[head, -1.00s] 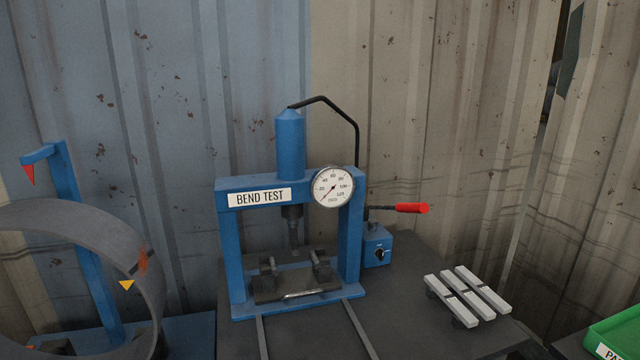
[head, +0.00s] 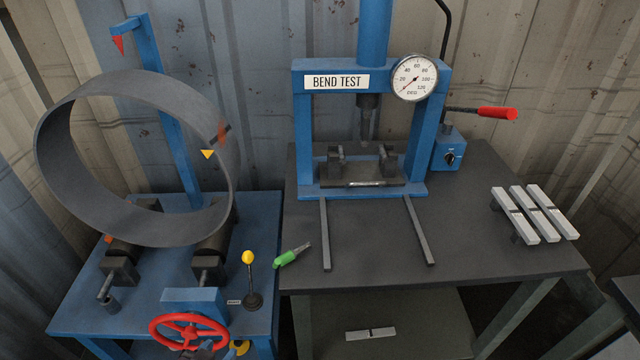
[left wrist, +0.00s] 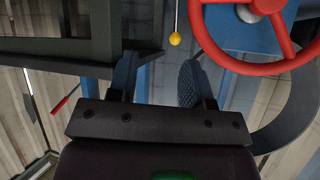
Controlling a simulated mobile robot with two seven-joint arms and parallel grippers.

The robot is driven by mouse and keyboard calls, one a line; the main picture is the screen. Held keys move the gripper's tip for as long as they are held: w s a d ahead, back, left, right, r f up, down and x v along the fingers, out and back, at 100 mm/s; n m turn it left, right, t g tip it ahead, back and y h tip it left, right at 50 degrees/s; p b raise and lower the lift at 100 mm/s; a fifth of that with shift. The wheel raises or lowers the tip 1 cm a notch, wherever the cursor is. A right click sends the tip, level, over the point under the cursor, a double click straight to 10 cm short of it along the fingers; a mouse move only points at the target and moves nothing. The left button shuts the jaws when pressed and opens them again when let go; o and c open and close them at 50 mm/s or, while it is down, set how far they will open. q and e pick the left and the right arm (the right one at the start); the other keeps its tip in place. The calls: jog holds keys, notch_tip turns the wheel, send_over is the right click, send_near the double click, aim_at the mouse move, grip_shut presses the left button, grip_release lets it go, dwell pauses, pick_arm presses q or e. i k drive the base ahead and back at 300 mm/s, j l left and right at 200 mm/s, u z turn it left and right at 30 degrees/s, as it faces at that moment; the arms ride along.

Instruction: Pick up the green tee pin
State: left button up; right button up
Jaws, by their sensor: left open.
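A small green-handled piece with a grey metal end (head: 286,257) lies at the left front edge of the dark table in the head view. It is the only loose green piece there; I cannot make out a tee shape, so I cannot be sure it is the tee pin. My left gripper (left wrist: 158,65) shows in the left wrist view, with its two fingers apart and nothing between them. I cannot make out the green piece in the wrist view. My right gripper is not in view.
The blue bend-test press (head: 368,82) stands on the dark table (head: 480,255). Grey bars (head: 535,213) lie at the right. The blue roller stand at left has a large ring (head: 60,180), red wheel (head: 188,331) and yellow-knobbed lever (head: 249,258) beside the green piece.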

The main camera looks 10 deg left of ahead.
aim_at(291, 255)
jog(key=k+j+z, duration=0.15)
jog(key=j+z, duration=0.15)
jog(key=j, duration=0.15)
jog(key=k+j+z, duration=0.25)
jog(key=j, duration=0.15)
jog(key=k+j+z, duration=0.15)
jog(key=j+z, duration=0.15)
jog(key=k+j+z, duration=0.25)
jog(key=j, duration=0.2)
